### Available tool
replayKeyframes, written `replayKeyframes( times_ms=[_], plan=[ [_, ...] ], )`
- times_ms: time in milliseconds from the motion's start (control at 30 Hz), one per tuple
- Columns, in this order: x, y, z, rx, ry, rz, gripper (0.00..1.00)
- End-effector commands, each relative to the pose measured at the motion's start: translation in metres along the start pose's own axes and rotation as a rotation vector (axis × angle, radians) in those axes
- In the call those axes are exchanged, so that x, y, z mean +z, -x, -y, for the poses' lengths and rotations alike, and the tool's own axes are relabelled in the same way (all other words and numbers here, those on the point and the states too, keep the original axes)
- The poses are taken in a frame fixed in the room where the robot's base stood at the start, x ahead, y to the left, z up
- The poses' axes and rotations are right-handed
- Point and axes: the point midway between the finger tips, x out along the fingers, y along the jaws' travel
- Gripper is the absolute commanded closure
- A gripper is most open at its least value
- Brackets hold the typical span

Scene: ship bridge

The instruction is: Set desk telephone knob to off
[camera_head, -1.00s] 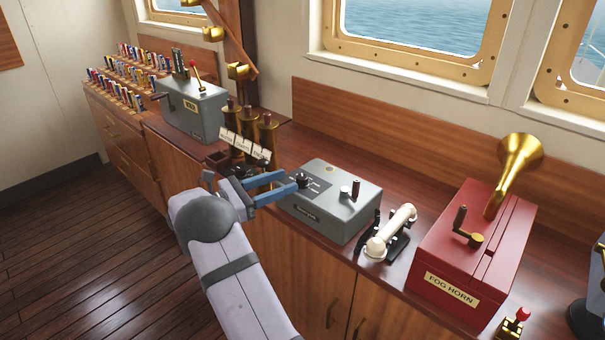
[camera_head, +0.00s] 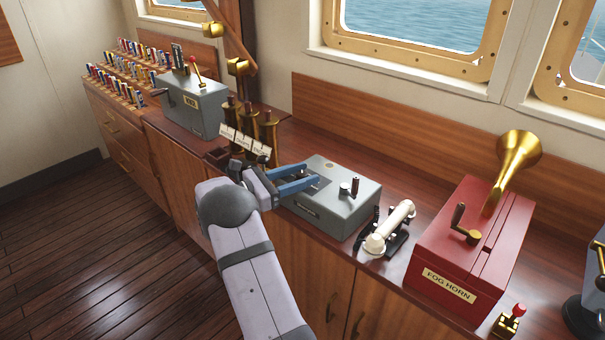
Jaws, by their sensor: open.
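The desk telephone is a grey box (camera_head: 345,212) with a white handset (camera_head: 390,227) on a black cradle to its right. The box's top carries a silver knob (camera_head: 345,188) and a dark upright handle (camera_head: 356,186). A dark selector knob on the left part of the top, seen earlier, is now mostly hidden by my gripper. My gripper (camera_head: 310,181) has blue fingers, spread open, reaching over the left part of the box's top. I cannot tell whether the fingers touch the knob or which way it points.
A red fog horn box (camera_head: 465,254) with a crank and brass horn stands to the right. A grey lever box (camera_head: 196,105) stands farther left.

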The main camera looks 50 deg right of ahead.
Motion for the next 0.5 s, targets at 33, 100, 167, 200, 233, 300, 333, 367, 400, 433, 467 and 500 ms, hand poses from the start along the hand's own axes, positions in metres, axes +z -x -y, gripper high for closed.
replayKeyframes(
  times_ms=[33, 100, 167, 200, 233, 300, 333, 367, 400, 433, 467, 500],
  plan=[
    [0.0002, -0.0022, 0.0000, 0.000, 0.000, 0.000, 0.55],
    [0.0001, -0.0035, -0.0002, 0.001, 0.000, 0.000, 0.55],
    [0.0001, -0.0039, -0.0003, 0.001, 0.000, 0.000, 0.55],
    [0.0000, -0.0040, -0.0004, 0.002, 0.000, 0.000, 0.55],
    [0.0000, -0.0039, -0.0004, 0.002, -0.001, 0.000, 0.55],
    [0.0000, -0.0039, -0.0004, 0.002, -0.001, 0.000, 0.55],
    [0.0000, -0.0039, -0.0004, 0.001, -0.001, 0.000, 0.55],
    [0.0000, -0.0038, -0.0004, 0.001, -0.001, 0.000, 0.60],
    [0.0001, -0.0038, -0.0004, 0.001, -0.001, 0.000, 0.70],
    [0.0001, -0.0038, -0.0004, 0.001, -0.001, 0.000, 0.77],
    [0.0001, -0.0038, -0.0004, 0.001, -0.001, 0.000, 0.84],
    [0.0001, -0.0038, -0.0003, 0.001, -0.001, 0.000, 0.94]
  ],
)
